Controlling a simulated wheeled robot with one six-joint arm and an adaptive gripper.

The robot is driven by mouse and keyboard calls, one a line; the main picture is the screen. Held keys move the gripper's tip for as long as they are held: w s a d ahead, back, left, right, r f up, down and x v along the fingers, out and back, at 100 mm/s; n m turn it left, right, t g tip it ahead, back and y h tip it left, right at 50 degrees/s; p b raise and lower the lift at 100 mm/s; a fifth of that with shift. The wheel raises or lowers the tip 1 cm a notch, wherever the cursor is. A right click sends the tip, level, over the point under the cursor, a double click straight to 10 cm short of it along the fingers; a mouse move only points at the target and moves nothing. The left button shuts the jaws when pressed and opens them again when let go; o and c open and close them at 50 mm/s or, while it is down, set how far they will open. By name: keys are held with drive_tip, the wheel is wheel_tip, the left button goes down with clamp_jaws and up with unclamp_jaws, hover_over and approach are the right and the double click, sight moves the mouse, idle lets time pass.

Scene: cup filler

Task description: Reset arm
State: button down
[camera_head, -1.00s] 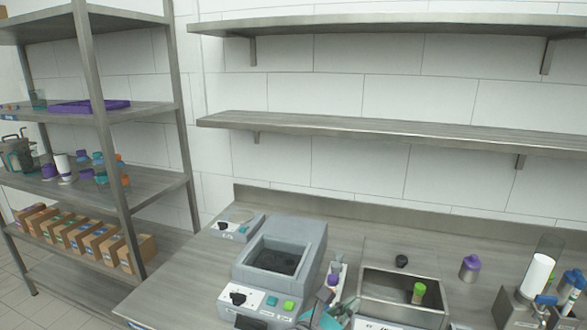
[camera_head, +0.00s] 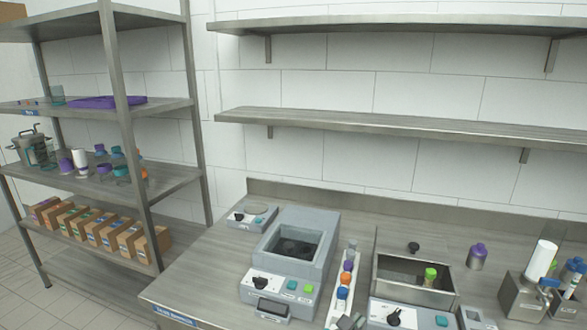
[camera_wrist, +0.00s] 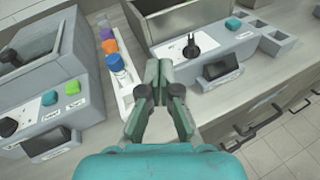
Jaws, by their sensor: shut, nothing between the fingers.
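My gripper (camera_wrist: 158,70) is in the middle of the wrist view with its two grey-green fingers together and nothing held. It is above the front of the counter, close to the blue-capped item in the white narrow rack (camera_wrist: 115,75). In the head view, only a small part of my gripper (camera_head: 350,322) shows at the bottom edge, in front of the rack.
A grey machine with a square opening (camera_head: 290,250) stands left of the rack. A steel basin unit (camera_head: 410,290) holding a green-capped bottle (camera_head: 429,277) stands right. A purple-capped container (camera_head: 477,257) is behind. A shelf rack (camera_head: 117,110) stands left.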

drive_tip(key=s+d+f+m+t+y, duration=0.15)
drive_tip(key=s+f+m+y, duration=0.25)
drive_tip(key=s+f, duration=0.6)
drive_tip(key=s+d+f+m+y, duration=0.3)
drive_tip(key=s+f+m+y, duration=0.1)
drive_tip(key=s+f, duration=0.55)
drive_tip(key=s+r+m+y, duration=0.1)
drive_tip(key=s+r+m, duration=0.3)
drive_tip(key=s+m, duration=0.5)
drive_tip(key=s+r+m+t+y, duration=0.1)
drive_tip(key=s+r+m, duration=0.4)
drive_tip(key=s+m, duration=0.4)
drive_tip(key=s+d, duration=0.1)
drive_tip(key=s, duration=0.6)
drive_tip(key=shift+r+m, duration=0.15)
drive_tip(key=shift+m, duration=0.15)
